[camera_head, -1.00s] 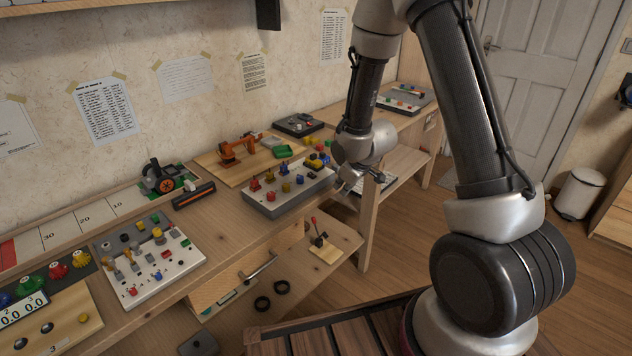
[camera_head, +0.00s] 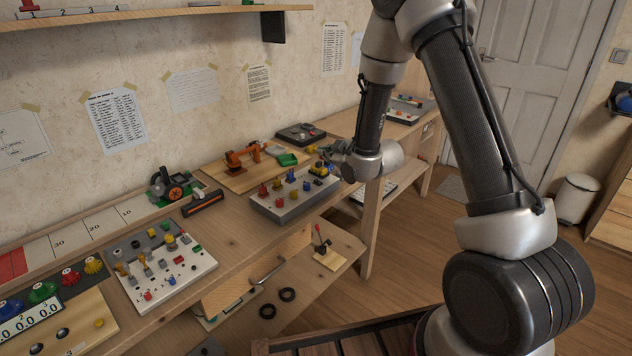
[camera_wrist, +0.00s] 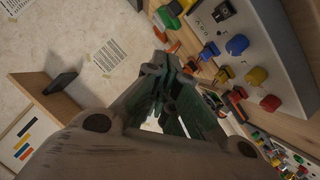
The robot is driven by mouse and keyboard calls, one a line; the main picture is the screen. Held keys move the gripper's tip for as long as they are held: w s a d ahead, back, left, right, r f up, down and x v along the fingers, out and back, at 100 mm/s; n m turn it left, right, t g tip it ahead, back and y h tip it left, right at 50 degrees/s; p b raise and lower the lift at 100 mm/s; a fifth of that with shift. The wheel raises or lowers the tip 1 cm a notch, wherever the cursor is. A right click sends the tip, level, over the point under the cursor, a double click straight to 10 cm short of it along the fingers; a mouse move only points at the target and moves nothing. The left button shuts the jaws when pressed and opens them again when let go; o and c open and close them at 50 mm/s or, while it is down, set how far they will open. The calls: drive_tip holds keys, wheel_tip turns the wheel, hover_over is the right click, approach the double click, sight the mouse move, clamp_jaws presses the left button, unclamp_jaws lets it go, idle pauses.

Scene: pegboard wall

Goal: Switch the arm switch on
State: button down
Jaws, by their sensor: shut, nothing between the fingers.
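My gripper (camera_head: 328,149) is shut and empty, above the back right end of a grey panel (camera_head: 275,209) with red, yellow and blue knobs. In the wrist view my gripper (camera_wrist: 172,68) shows its fingers together, with the knobbed panel (camera_wrist: 283,50) on the right. A small orange model arm (camera_head: 243,153) stands on a wooden board (camera_head: 225,179) left of the gripper. A green tray (camera_head: 288,160) lies by it. I cannot tell which control is the arm switch, or whether it is on.
A white panel (camera_head: 190,275) with toggles and buttons lies at the left of the bench. A dark box (camera_head: 300,132) stands at the back, near the wall. A small red-handled lever (camera_head: 320,241) stands on the lower shelf.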

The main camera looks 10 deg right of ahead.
hover_over(317, 185)
drive_tip(key=shift+s+f, duration=0.2)
drive_tip(key=shift+f, duration=3.8)
drive_tip(key=shift+w+f, duration=0.15)
drive_tip(key=shift+f, duration=0.2)
drive_tip(key=shift+w+a+f, duration=0.1)
drive_tip(key=shift+f, duration=0.15)
drive_tip(key=shift+r, duration=0.15)
drive_tip(key=shift+s+r, duration=0.25)
drive_tip(key=shift+r, duration=0.25)
drive_tip(key=shift+d, duration=0.2)
drive_tip(key=shift+s+d+r, duration=0.2)
drive_tip(key=shift+s+r, duration=0.1)
drive_tip(key=shift+r, duration=0.45)
drive_tip(key=shift+s+d+r, duration=0.2)
drive_tip(key=shift+s+r, duration=0.05)
drive_tip(key=shift+r, duration=0.55)
drive_tip(key=shift+s+d+r, duration=0.2)
drive_tip(key=shift+s+r, duration=0.1)
drive_tip(key=shift+r, duration=0.45)
